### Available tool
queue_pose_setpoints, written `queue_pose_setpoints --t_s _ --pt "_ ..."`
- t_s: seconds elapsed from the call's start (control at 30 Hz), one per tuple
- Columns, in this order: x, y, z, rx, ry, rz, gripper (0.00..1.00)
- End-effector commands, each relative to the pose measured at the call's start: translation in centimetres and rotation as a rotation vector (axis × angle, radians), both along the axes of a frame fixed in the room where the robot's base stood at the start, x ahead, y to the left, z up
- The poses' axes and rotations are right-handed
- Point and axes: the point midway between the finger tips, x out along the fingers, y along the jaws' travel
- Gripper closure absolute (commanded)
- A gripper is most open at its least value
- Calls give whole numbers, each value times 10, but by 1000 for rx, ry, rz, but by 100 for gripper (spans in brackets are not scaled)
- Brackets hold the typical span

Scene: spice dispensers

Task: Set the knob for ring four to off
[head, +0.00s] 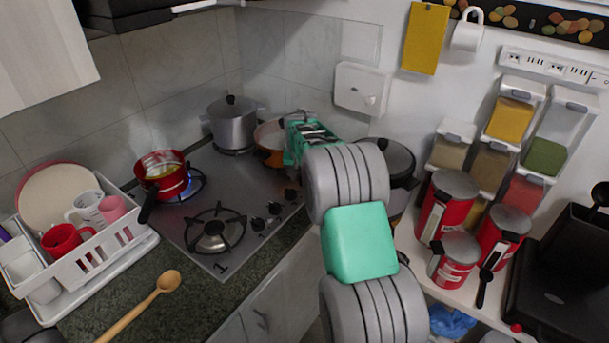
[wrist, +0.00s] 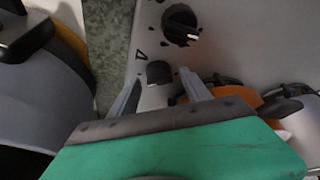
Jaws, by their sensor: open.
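In the wrist view a dark round knob (wrist: 158,73) sits on the grey hob panel, with a printed "4" next to it. My gripper (wrist: 160,80) is open, with one finger on each side of this knob; whether the fingers touch it I cannot tell. A second black knob (wrist: 181,25) with a pale pointer mark is above it. In the head view my green gripper (head: 308,140) is over the hob's right end, and it hides part of the panel there. Several knobs show along the hob (head: 274,208).
A red pot (head: 163,175) stands over a blue flame on the left. A grey pot (head: 233,122) and an orange pan (head: 270,140) stand at the back, the pan close to my gripper. A dark-lidded pot (head: 392,157) is right of the hob. The front burner (head: 216,230) is bare.

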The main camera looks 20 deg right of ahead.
Motion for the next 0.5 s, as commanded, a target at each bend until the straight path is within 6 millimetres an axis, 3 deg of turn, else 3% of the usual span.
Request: queue_pose_setpoints --t_s 0.5 --pt "0 0 1 0 0 1 84"
